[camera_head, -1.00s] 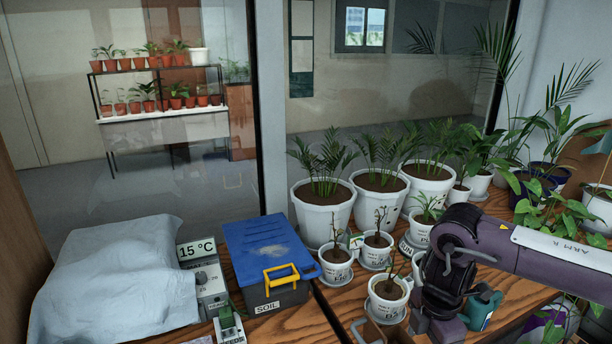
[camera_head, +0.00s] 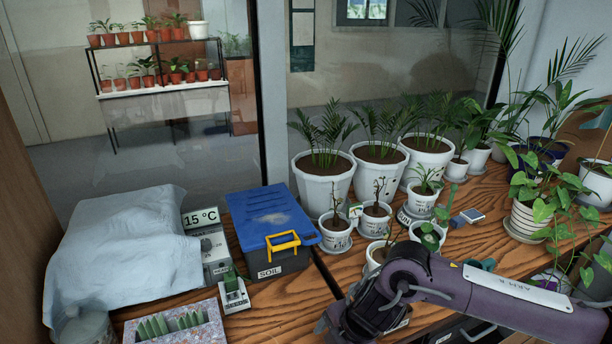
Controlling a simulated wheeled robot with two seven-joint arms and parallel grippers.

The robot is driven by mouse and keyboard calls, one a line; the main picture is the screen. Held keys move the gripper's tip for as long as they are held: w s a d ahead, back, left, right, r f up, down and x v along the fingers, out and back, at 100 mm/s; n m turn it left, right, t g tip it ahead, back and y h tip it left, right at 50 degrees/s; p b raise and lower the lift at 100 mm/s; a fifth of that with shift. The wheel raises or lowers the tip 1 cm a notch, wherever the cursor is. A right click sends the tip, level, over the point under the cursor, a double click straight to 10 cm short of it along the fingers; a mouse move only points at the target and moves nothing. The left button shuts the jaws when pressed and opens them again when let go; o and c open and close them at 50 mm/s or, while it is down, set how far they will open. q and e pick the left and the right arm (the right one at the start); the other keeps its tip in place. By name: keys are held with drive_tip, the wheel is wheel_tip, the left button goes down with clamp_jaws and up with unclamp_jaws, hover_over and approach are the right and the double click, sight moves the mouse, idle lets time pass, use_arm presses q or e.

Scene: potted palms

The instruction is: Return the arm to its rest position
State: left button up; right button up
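My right arm comes in from the right edge of the head view, a purple-grey arm with a white label, and bends down at its wrist. The dark wrist end (camera_head: 352,326) is low in the picture at the table's front. The fingertips are cut off below the frame, so I cannot see whether the gripper is open or shut. My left arm and gripper do not show. Small white pots with bare seedlings (camera_head: 335,235) stand behind the arm, and the arm partly covers another small white pot (camera_head: 376,254).
Large white pots with palms (camera_head: 324,186) stand behind. Leafy plants (camera_head: 545,205) crowd the right. Bare wood (camera_head: 480,225) shows between.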

drive_tip(key=s+a+r+m+t+y, duration=0.2)
drive_tip(key=a+r+y, duration=0.15)
drive_tip(key=a, duration=0.45)
drive_tip(key=s+a+r+m+t+y, duration=0.2)
drive_tip(key=s+a+r, duration=0.15)
drive_tip(key=a, duration=0.45)
drive_tip(key=w+d+f+m+t+h, duration=0.15)
drive_tip(key=d+m+h, duration=0.45)
drive_tip(key=d+m, duration=0.8)
drive_tip(key=s+d+f+m+g+h, duration=0.1)
drive_tip(key=s+d+f+m+g, duration=0.15)
drive_tip(key=s+d, duration=0.4)
drive_tip(key=s+d+f+m+g+h, duration=0.15)
drive_tip(key=s+d+f, duration=0.25)
drive_tip(key=d, duration=0.5)
wheel_tip(320, 180, down, 30)
drive_tip(key=s+g, duration=0.1)
drive_tip(key=s, duration=0.1)
drive_tip(key=s+d+f, duration=0.2)
drive_tip(key=s+f, duration=0.7)
drive_tip(key=s, duration=0.1)
drive_tip(key=s+d+f+g, duration=0.1)
drive_tip(key=s+d+f, duration=0.1)
drive_tip(key=s+f, duration=0.7)
drive_tip(key=shift+s+f+n+h, duration=0.3)
drive_tip(key=shift+s+h, duration=0.1)
drive_tip(key=shift+s, duration=0.1)
